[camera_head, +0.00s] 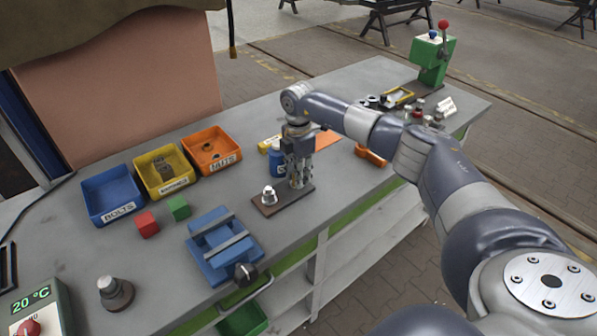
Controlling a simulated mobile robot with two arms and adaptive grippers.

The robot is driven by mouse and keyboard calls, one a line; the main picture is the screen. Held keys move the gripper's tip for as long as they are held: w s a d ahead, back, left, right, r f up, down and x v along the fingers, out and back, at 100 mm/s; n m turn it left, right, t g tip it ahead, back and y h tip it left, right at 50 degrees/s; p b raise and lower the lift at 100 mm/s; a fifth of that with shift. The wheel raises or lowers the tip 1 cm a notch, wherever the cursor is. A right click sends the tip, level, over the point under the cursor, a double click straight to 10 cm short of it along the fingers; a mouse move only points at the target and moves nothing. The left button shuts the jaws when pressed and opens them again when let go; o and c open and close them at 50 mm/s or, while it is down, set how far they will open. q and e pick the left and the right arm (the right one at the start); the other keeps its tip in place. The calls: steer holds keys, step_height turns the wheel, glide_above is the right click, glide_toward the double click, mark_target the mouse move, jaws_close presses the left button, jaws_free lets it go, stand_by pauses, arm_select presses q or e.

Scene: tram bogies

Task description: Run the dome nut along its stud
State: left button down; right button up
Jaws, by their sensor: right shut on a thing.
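A dark brown plate (264,209) lies near the front of the grey bench. A silvery nut-like piece (269,195) stands upright on its left end. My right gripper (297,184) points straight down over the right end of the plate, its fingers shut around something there. The held thing, the dome nut by its place, and its stud are mostly hidden by the fingers, so I cannot tell how far along the stud it sits. My left gripper does not show.
A blue vise (222,246) stands left of the plate. Blue (111,194), yellow (165,172) and orange (211,149) bins line the back left. A blue container (277,161) stands close behind my gripper. Red (147,225) and green (179,208) blocks lie by the bins.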

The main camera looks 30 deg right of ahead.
steer(key=shift+w+r, duration=0.25)
steer(key=shift+r, duration=0.05)
steer(key=o, duration=1.1)
steer(key=shift+c, duration=0.2)
steer(key=shift+s+a, duration=0.15)
steer(key=shift+f, duration=0.1)
step_height(320, 180, up, 12)
